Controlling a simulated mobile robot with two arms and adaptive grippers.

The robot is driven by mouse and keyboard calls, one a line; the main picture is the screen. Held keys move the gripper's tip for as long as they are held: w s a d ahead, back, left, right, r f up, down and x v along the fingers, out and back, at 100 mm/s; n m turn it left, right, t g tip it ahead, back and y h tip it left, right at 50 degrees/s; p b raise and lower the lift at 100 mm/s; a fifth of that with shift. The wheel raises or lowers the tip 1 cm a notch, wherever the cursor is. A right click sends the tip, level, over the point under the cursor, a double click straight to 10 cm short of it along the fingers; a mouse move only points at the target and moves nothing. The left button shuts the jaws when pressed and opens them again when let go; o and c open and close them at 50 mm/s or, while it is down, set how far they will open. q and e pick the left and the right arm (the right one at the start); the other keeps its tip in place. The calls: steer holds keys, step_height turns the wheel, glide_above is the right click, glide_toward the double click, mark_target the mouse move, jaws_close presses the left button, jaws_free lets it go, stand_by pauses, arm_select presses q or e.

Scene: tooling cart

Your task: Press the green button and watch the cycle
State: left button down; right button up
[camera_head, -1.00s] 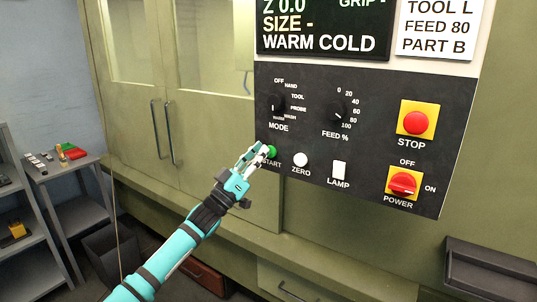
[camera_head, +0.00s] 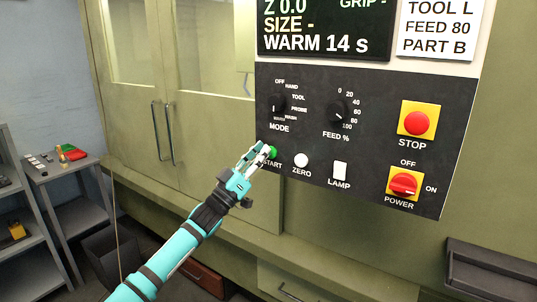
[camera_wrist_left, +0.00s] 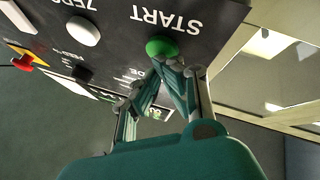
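The green START button (camera_head: 272,152) is at the lower left of the dark control panel (camera_head: 375,105). My left gripper (camera_head: 265,149) reaches it from the lower left, with its fingertips at the button. In the left wrist view, the green button (camera_wrist_left: 162,45) shows just beyond the fingertips (camera_wrist_left: 160,64), which come together. They look shut with nothing between them; whether they press the button I cannot tell. The display (camera_head: 325,28) above the panel reads "WARM 14 s", with "SIZE -" and "Z 0.0". My right gripper is not in view.
The white ZERO button (camera_head: 301,160) and LAMP switch (camera_head: 339,170) are right of START. The red STOP button (camera_head: 416,123) and red POWER switch (camera_head: 403,184) are farther right. The MODE knob (camera_head: 277,103) is above START. Shelves (camera_head: 55,185) stand at the left.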

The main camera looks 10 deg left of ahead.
arm_select(q)
steer(key=shift+s+a+f+p, duration=0.1)
steer(key=shift+s+a+p, duration=0.1)
steer(key=shift+s+p, duration=0.55)
steer(key=shift+s, duration=0.1)
steer(key=shift+s+a+p, duration=0.3)
steer(key=shift+s+p, duration=0.1)
steer(key=shift+s, duration=0.4)
steer(key=shift+s+a+p, duration=0.25)
steer(key=shift+s+p, duration=0.15)
steer(key=shift+s, duration=0.35)
steer(key=shift+s+a+p, duration=0.3)
steer(key=shift+s+p, duration=0.1)
steer(key=shift+s, duration=0.4)
stand_by(4.8)
